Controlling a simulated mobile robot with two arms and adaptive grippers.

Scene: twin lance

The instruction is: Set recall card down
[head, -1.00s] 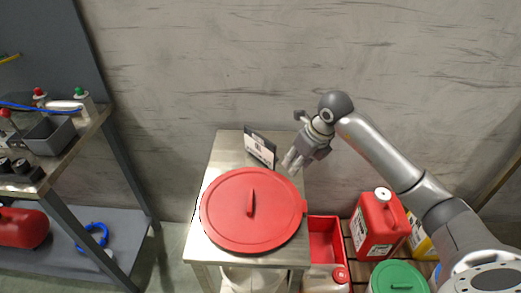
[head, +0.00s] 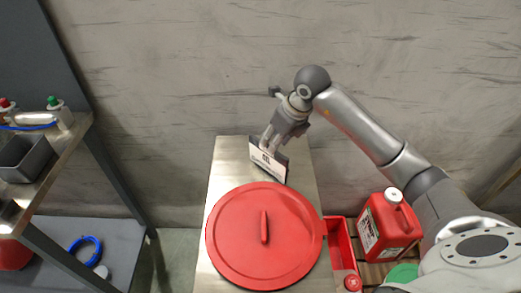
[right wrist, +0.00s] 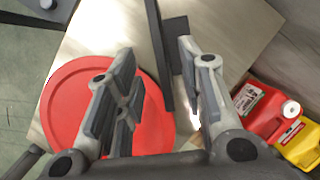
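The recall card (head: 267,161) is a white printed panel with a dark edge. It stands tilted on the steel table (head: 228,160), behind a large red round lid (head: 240,235). My right gripper (head: 269,142) is at the card's upper edge, its fingers pointing down. In the right wrist view, the card shows edge-on as a dark bar (right wrist: 158,60) with a dark foot beside it. The right gripper's fingers (right wrist: 156,72) are spread on either side of it, with gaps visible. My left gripper is not in view.
A red bin (head: 340,245) and a red jug (head: 385,225) stand right of the table. A workbench with a grey tray (head: 22,158) is at left. A grey wall closes off the back.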

